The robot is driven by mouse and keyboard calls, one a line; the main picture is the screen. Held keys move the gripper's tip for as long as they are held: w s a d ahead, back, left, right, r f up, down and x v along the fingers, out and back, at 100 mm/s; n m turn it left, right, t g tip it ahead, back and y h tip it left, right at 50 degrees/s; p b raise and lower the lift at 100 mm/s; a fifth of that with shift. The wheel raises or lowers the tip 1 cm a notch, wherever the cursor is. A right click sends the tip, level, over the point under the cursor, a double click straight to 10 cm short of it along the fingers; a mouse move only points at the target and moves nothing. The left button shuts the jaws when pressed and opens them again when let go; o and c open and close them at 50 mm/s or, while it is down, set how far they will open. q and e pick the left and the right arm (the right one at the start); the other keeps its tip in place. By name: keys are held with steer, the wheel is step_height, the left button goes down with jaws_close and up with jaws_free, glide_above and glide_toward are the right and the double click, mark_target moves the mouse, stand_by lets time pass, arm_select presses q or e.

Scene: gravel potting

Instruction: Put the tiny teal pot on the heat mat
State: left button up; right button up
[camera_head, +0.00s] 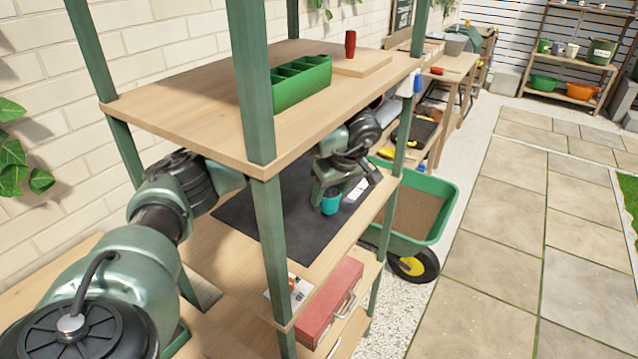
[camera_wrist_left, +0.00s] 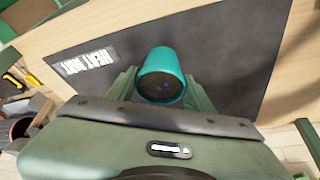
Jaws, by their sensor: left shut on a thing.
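The tiny teal pot (camera_head: 331,201) is between the fingers of my left gripper (camera_head: 330,193), which is shut on it. In the left wrist view the pot (camera_wrist_left: 161,74) shows its open mouth and dark inside, with the green fingers on both sides. The black heat mat (camera_head: 262,222) lies on the middle shelf, and the pot is over its right part. The mat (camera_wrist_left: 215,60) also fills the wrist view behind the pot, with a white "HEAT MAT" label. I cannot tell whether the pot touches the mat. My right gripper is not in view.
Green shelf posts (camera_head: 272,250) stand in front. A red toolbox (camera_head: 328,300) is below; a green wheelbarrow (camera_head: 440,205) stands right.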

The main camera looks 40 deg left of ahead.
arm_select(q)
steer(key=a, duration=0.1)
steer(key=w+a+p, duration=0.1)
steer(key=a, duration=0.2)
steer(key=shift+w+a+r, duration=0.15)
steer(key=shift+w+a, duration=0.15)
steer(key=shift+f+p, duration=0.5)
steer(key=shift+f, duration=0.4)
steer(key=shift+d, duration=0.1)
steer(key=shift+f, duration=0.15)
steer(key=o, duration=1.6)
